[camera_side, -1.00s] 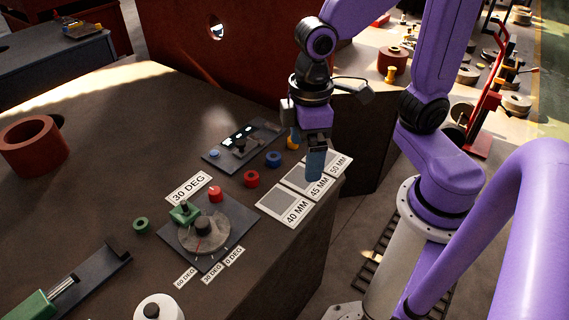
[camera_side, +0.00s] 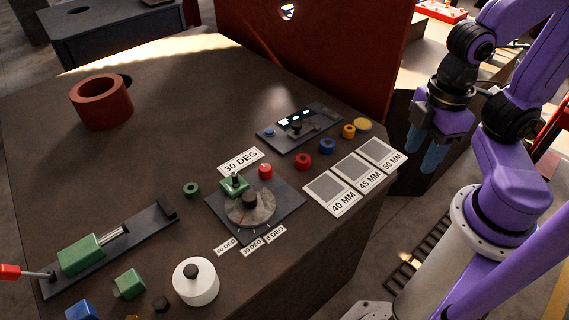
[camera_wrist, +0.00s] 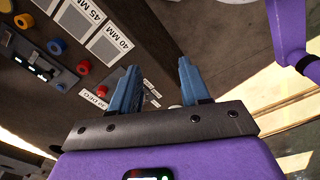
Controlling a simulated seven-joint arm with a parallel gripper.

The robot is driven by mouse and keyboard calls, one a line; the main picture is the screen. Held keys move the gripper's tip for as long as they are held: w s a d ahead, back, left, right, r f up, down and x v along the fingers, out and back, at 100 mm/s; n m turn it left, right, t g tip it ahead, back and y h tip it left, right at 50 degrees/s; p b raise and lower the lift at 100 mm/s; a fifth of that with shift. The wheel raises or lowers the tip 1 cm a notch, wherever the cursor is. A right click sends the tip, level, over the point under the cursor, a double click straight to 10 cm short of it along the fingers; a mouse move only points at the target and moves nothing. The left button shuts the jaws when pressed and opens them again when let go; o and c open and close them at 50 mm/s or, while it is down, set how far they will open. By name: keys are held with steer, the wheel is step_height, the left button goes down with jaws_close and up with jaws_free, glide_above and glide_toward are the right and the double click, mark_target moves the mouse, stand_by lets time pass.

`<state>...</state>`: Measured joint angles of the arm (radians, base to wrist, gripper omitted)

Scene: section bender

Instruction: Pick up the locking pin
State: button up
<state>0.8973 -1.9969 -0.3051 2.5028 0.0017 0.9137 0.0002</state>
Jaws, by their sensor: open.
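A small red-topped piece (camera_side: 265,171), which looks like the locking pin, stands upright at the back corner of the dark dial plate (camera_side: 283,205), beside the 30 DEG label (camera_side: 240,161). A small red spot in the wrist view (camera_wrist: 102,90) seems to be the same piece. My gripper (camera_side: 425,153) is to the right, past the card edge of the bench and well apart from the red piece. Its two blue fingers are spread with nothing between them, as the wrist view also shows (camera_wrist: 158,72).
Red (camera_side: 302,160), blue (camera_side: 327,146) and yellow (camera_side: 349,131) collars line the control panel (camera_side: 300,127). Size cards (camera_side: 332,193) lie at the right edge. A green block (camera_side: 234,185) sits on the dial, and a white cylinder (camera_side: 196,285) stands in front. A tall red panel rises behind.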

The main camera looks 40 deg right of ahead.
steer(key=w+a+f+n+t+h, duration=0.3)
steer(key=w+n+h, duration=0.1)
steer(key=w, duration=0.4)
steer(key=w+a+f+n+t+h, duration=0.3)
steer(key=w+a+f+n, duration=0.1)
steer(key=w, duration=0.4)
steer(key=n+t+y, duration=0.3)
steer(key=n+t, duration=0.4)
steer(key=n, duration=0.5)
glide_toward(235, 175)
steer(key=x, duration=0.5)
steer(key=shift+s+d+f, duration=0.1)
steer(key=shift+d+f, duration=0.05)
steer(key=shift+f, duration=0.05)
steer(key=shift+x, duration=2.85)
steer(key=shift+r, duration=0.2)
steer(key=shift+c, duration=0.3)
